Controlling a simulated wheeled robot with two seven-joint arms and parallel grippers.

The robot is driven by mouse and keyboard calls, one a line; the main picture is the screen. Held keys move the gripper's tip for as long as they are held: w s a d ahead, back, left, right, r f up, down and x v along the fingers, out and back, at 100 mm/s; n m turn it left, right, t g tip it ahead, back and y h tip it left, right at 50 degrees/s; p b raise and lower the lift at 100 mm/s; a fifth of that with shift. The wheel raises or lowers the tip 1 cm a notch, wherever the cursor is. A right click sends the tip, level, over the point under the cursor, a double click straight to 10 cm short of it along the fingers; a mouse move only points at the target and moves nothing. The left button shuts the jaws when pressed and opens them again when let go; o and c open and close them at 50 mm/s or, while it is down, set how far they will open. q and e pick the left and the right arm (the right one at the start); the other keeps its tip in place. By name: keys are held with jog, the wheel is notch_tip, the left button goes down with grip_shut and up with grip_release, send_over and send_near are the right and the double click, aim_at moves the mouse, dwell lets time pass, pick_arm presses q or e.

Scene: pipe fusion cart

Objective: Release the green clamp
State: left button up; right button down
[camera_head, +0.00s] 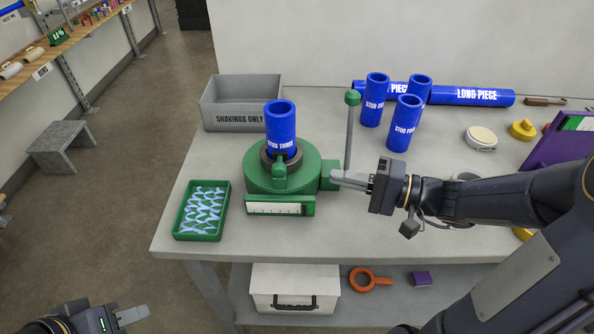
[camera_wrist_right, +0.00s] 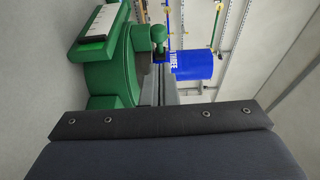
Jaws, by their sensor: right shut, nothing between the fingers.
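The green clamp (camera_head: 262,180) stands on the table, with a white scale on its front. The blue pipe STUB THREE (camera_head: 281,128) stands upright in it. A grey lever with a green knob (camera_head: 352,97) rises nearly upright at the clamp's right side. My right gripper (camera_head: 338,177) is shut and empty, its fingertips close to the clamp's right side near the lever base; contact cannot be told. The right wrist view shows the clamp (camera_wrist_right: 105,62), the blue stub (camera_wrist_right: 192,65) and the grey fingers. My left gripper (camera_head: 132,315) is low at the left, away from the table; its opening is unclear.
A grey SHAVINGS ONLY bin (camera_head: 240,103) stands behind the clamp. A green tray of bluish shavings (camera_head: 203,228) lies left of it. Several blue stubs (camera_head: 404,125) stand at the back right before a LONG PIECE pipe (camera_head: 470,95). Table between clamp and stubs is mostly clear.

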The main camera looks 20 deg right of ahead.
aim_at(283, 159)
jog(key=shift+w+d+f+t, duration=0.15)
jog(key=shift+w+d+t, duration=0.25)
jog(key=shift+d, duration=0.05)
jog(key=p+x, duration=0.1)
jog(key=x, duration=0.9)
jog(key=shift+p, duration=0.4)
jog(key=shift+f, duration=0.1)
